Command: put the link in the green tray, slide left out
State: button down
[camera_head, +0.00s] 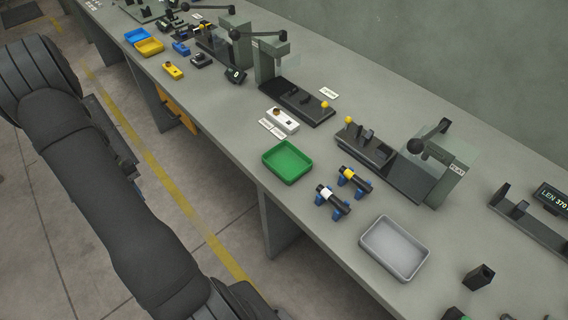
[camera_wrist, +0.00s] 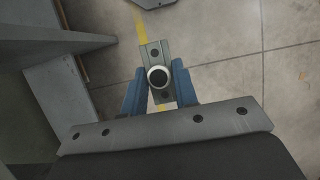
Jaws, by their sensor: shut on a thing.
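In the wrist view my gripper (camera_wrist: 159,87) is shut on the link (camera_wrist: 152,54), a narrow grey metal piece with a round white-rimmed end and dark holes. The blue fingers press it from both sides, with floor below. The head view shows my dark arm at the left but not the gripper or the link. The green tray (camera_head: 288,162) sits empty near the bench's front edge in the head view. A black-based fixture with a yellow knob (camera_head: 298,103) stands behind it, and a similar one (camera_head: 364,148) to its right. I cannot tell which part is the slide.
A grey tray (camera_head: 395,249) lies empty at right. Two blue stands holding black rods, one white-banded (camera_head: 332,199) and one yellow-banded (camera_head: 354,181), stand between the trays. A white box (camera_head: 282,120) is behind the green tray. Bench (camera_wrist: 48,105) structure shows at the wrist view's left.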

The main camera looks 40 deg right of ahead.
dwell(0.3)
jog(key=s+d+r+m+y, duration=0.1)
jog(key=s+d+r, duration=0.3)
jog(key=d, duration=0.7)
jog(key=s+d+r+m, duration=0.3)
jog(key=s+d+r, duration=0.2)
jog(key=d, duration=0.6)
jog(key=s+d+r+m+t+y, duration=0.1)
jog(key=s+d+r+m, duration=0.2)
jog(key=d, duration=0.9)
jog(key=shift+s+r+y, duration=0.15)
jog(key=shift+s+r, duration=0.2)
jog(key=shift+s, duration=0.5)
jog(key=shift+s+r+y, duration=0.15)
jog(key=shift+s+r, duration=0.15)
jog(key=shift+s, duration=0.5)
notch_tip(320, 180, up, 4)
jog(key=f+m, duration=0.1)
jog(key=m, duration=0.1)
send_over(287, 167)
jog(key=w+d, duration=0.1)
jog(key=shift+y, duration=0.3)
jog(key=shift+w+f, duration=0.1)
jog(key=shift+f, duration=3.1)
jog(key=shift+f, duration=0.6)
jog(key=c, duration=1.1)
grip_release()
jog(key=shift+o, duration=0.2)
